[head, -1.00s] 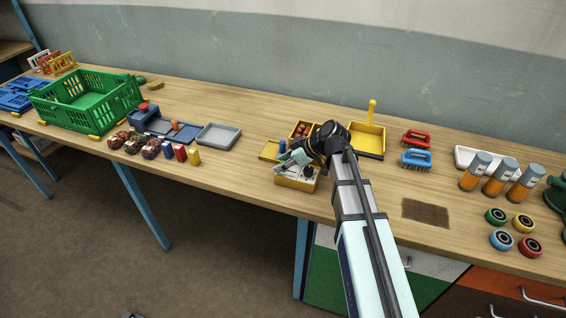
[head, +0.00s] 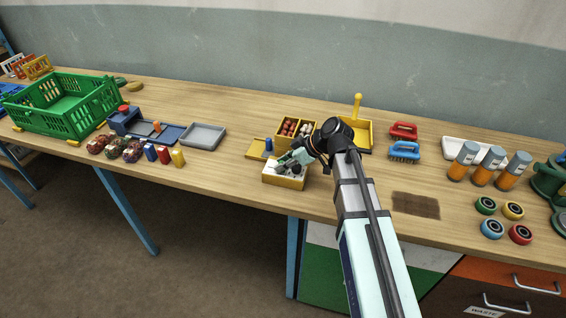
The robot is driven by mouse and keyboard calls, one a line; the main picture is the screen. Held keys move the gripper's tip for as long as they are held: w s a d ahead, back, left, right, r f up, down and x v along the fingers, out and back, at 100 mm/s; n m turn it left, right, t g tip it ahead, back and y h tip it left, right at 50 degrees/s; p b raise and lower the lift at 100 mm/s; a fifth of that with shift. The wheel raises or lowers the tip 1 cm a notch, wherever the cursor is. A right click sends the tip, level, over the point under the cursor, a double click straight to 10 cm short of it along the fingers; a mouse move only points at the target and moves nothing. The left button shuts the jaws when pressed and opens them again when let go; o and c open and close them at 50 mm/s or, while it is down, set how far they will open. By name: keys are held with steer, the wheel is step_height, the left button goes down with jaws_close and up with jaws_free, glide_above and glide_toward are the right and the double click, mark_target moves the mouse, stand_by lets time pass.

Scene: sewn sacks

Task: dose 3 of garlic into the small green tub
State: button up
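A yellow two-part box (head: 286,141) stands behind my gripper, with brown-red bulbs (head: 289,128) in its left part and pale pieces that look like garlic (head: 307,130) in its right part, partly hidden by my wrist. My gripper (head: 282,163) points down and left over a low yellow box (head: 284,182) with a pale inside. The fingers are small and dark here, so I cannot tell whether they are open or hold anything. I cannot make out a small green tub for certain; the gripper and wrist hide part of the low box.
A yellow tray with a blue cylinder (head: 268,144) lies left of the gripper. A yellow dustpan (head: 358,128) and brushes (head: 404,151) are to the right. A grey tray (head: 203,136), small sacks (head: 133,150) and a green crate (head: 65,118) stand left. Bare tabletop lies between.

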steer(key=shift+o, duration=0.9)
steer(key=shift+d+r, duration=0.15)
steer(key=v, duration=1.1)
steer(key=shift+d+r, duration=0.25)
steer(key=shift+s, duration=0.1)
